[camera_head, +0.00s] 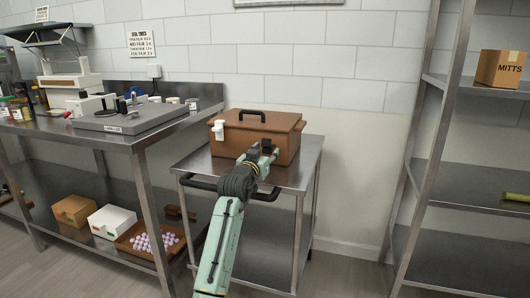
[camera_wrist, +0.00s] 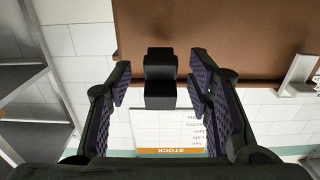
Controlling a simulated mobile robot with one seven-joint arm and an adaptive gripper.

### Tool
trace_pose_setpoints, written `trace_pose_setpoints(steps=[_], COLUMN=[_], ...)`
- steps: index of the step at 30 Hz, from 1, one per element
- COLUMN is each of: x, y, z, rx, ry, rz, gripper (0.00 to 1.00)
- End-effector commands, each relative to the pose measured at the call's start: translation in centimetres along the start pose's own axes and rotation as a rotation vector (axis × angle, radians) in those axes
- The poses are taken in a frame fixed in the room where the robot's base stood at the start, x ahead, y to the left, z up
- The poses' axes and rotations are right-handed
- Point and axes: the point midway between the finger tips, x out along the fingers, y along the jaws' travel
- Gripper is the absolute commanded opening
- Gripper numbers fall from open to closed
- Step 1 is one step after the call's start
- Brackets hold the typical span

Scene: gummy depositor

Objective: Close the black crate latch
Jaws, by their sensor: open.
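The brown crate (camera_head: 285,138) sits with its lid down on a steel cart. The black latch (camera_head: 266,146) is on its front, right of the white latch (camera_head: 219,129). My gripper (camera_head: 256,158) is in front of the black latch and partly hides it. In the wrist view, which is upside down, the black latch (camera_wrist: 160,78) lies between the fingers of my open gripper (camera_wrist: 160,76), with a gap on each side. Part of it stands out past the crate's edge (camera_wrist: 225,78). The white latch (camera_wrist: 299,80) shows at the right.
The cart top (camera_head: 307,172) has bare room around the crate. The cart's dark push handle (camera_head: 264,195) runs along the front beneath my arm. A steel workbench (camera_head: 150,130) stands close on the left, and a shelf rack (camera_head: 430,135) on the right.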

Motion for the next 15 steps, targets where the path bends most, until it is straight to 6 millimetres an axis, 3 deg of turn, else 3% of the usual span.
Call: trace_pose_setpoints(steps=[7,15], x=[0.08,0.06], y=[-0.02,-0.04], z=[0.02,0.01], rx=[0.000,-0.001], ry=[0.000,0.000], rz=[0.000,0.000], gripper=[0.47,0.29])
